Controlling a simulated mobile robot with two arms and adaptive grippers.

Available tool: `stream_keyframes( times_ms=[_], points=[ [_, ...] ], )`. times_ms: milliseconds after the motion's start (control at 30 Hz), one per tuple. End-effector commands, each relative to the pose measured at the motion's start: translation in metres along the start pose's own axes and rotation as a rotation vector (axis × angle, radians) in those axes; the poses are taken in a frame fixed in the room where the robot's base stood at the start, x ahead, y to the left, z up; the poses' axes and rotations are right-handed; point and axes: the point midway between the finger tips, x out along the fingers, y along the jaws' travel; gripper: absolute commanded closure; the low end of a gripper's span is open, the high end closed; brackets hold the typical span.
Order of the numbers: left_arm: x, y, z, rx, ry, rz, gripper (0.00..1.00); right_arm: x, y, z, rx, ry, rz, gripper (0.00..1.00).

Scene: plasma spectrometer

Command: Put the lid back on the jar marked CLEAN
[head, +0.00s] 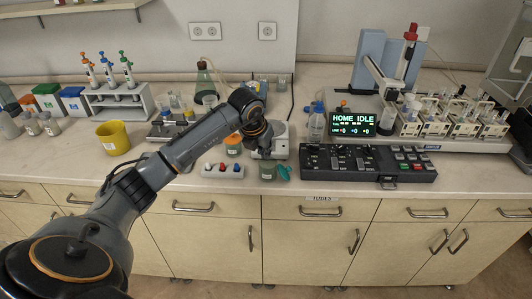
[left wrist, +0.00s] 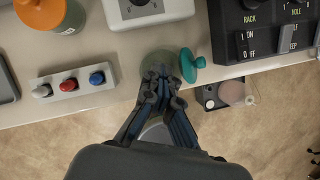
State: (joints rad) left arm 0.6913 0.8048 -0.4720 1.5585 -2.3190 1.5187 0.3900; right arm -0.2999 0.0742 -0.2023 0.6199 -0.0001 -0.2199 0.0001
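A greenish glass jar (head: 267,173) stands near the counter's front edge. It also shows in the left wrist view (left wrist: 158,60), partly hidden by my fingers. A teal knobbed lid (head: 284,173) rests close against the jar's right side; in the left wrist view the lid (left wrist: 187,66) looks tipped on its edge, knob to the right. My left gripper (left wrist: 162,74) points down over the jar, its fingertips together, with nothing clearly between them. Whether they touch the jar cannot be told. A jar with an orange lid (head: 233,146) stands farther back left. No CLEAN marking is readable. My right gripper is not seen.
A three-knob switch box (head: 223,171) stands left of the jar, a white device (head: 280,148) behind it, and a black control panel (head: 368,164) to the right. The counter edge is close in front. Clear counter lies left, near the yellow container (head: 114,139).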

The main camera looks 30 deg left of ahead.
Motion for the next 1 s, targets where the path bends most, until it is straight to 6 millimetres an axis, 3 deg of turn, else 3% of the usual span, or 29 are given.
stream_keyframes(
  times_ms=[1000],
  points=[
    [-0.015,0.014,0.001,0.000,0.000,0.000,1.00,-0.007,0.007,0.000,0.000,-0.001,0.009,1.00]
  ],
)
